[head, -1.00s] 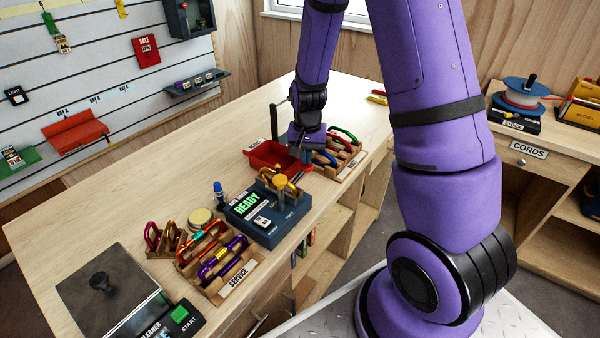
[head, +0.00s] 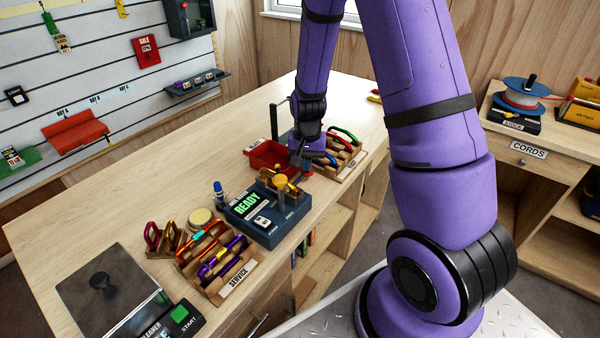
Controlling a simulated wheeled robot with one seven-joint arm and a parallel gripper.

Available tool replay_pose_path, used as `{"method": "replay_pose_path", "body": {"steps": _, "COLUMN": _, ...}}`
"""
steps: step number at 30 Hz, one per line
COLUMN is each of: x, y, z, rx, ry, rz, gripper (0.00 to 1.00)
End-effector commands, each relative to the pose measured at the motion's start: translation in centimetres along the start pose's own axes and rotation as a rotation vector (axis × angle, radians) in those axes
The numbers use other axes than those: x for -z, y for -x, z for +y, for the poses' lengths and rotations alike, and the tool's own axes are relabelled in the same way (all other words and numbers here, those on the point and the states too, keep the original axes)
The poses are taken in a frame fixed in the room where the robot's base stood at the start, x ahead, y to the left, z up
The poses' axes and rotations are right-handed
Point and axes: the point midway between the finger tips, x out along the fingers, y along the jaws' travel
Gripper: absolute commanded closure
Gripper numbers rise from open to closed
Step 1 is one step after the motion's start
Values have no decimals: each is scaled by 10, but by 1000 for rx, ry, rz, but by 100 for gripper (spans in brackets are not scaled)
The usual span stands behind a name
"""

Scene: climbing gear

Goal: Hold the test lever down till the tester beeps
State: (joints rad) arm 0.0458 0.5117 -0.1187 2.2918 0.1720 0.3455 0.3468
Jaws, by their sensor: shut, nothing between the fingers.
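The tester (head: 268,222) is a dark blue box on the bench, with a green READY on its screen (head: 246,203). A yellow-topped post (head: 281,182) stands on its back right part; this looks like the test lever, but I cannot be sure. A gold-brown piece, perhaps a carabiner, shows beside the post and is partly hidden. My gripper (head: 298,178) points down just behind and right of the tester, fingers shut and empty. It is close to the post and gold piece; I cannot tell whether it touches either.
A red tray (head: 262,158) stands behind the tester. A wooden rack of coloured carabiners (head: 346,153) is at its back right. The SERVICE rack (head: 222,284), a blue-capped bottle (head: 218,193) and a yellowish roll (head: 200,217) are to the left.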

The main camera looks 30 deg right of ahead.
Motion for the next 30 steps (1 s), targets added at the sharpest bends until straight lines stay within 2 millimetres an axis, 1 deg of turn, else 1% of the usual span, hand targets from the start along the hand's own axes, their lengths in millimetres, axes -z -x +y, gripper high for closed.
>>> {"method": "replay_pose_path", "body": {"steps": 19, "x": -1, "y": -17, "z": 0, "rx": 0, "ry": 1, "rz": -1, "gripper": 100}}
{"method": "replay_pose_path", "body": {"steps": 27, "x": 0, "y": -16, "z": 0, "rx": 0, "ry": 1, "rz": 0, "gripper": 100}}
{"method": "replay_pose_path", "body": {"steps": 30, "x": 0, "y": -11, "z": 0, "rx": 0, "ry": 1, "rz": 0, "gripper": 100}}
